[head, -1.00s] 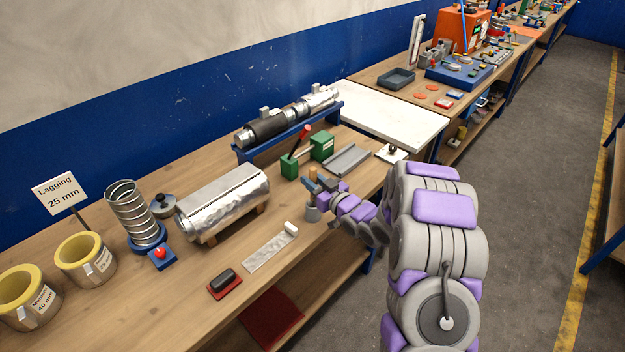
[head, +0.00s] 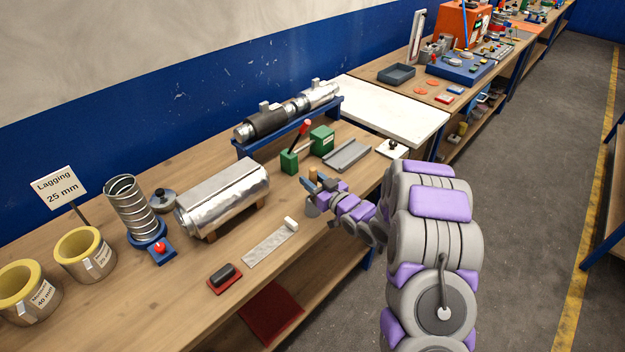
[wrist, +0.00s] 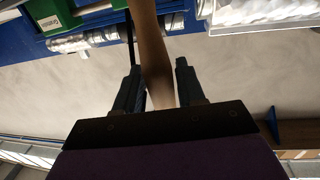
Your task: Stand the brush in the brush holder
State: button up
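The brush shows its wooden handle top (head: 313,174) just above my gripper in the head view. In the wrist view the brown handle (wrist: 152,50) runs between my two dark fingers. My gripper (head: 314,184) is at the front edge of the bench, around the handle. In the wrist view my gripper (wrist: 158,72) shows narrow gaps on both sides of the handle, so it looks open. The grey cup-shaped brush holder (head: 312,209) is directly below my gripper. The brush's lower part is hidden, and I cannot tell how deep it sits.
A white strip (head: 270,243) and a red pad with a black block (head: 225,277) lie to the left. The silver duct piece (head: 225,197) stands behind them. A green clamp (head: 290,161) and a grey channel (head: 347,155) are behind my gripper.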

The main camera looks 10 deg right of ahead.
jog(key=o, duration=0.3)
jog(key=p+v, duration=0.2)
jog(key=v, duration=1.5)
jog(key=shift+s+d+f, duration=0.1)
jog(key=shift+d, duration=0.1)
